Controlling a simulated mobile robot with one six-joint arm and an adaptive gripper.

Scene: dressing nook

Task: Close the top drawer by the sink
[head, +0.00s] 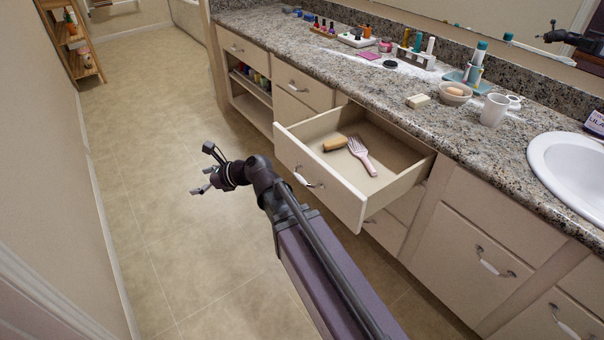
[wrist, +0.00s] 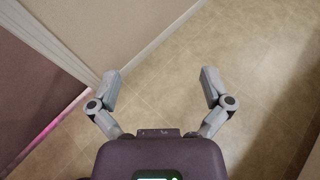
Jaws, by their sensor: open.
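The top drawer (head: 318,183) by the sink stands pulled far out from the cream vanity, left of the sink (head: 568,165) in the head view. A pink brush (head: 361,155) and a tan wooden-looking block (head: 336,143) lie inside it. Its front carries a handle (head: 306,179) with a pale grip. My gripper (head: 200,181) is in front of the drawer, to the left in the head view, over the floor and apart from the drawer front. In the wrist view my gripper (wrist: 162,85) has its two fingers spread wide with only floor between them. The drawer does not show in the wrist view.
The granite counter (head: 400,103) carries bottles, a soap bar, a bowl and a white mug (head: 494,110). Other drawers below and beside look shut. The tiled floor (head: 150,130) is clear left of the vanity. A wooden shelf (head: 72,42) stands at the far left wall.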

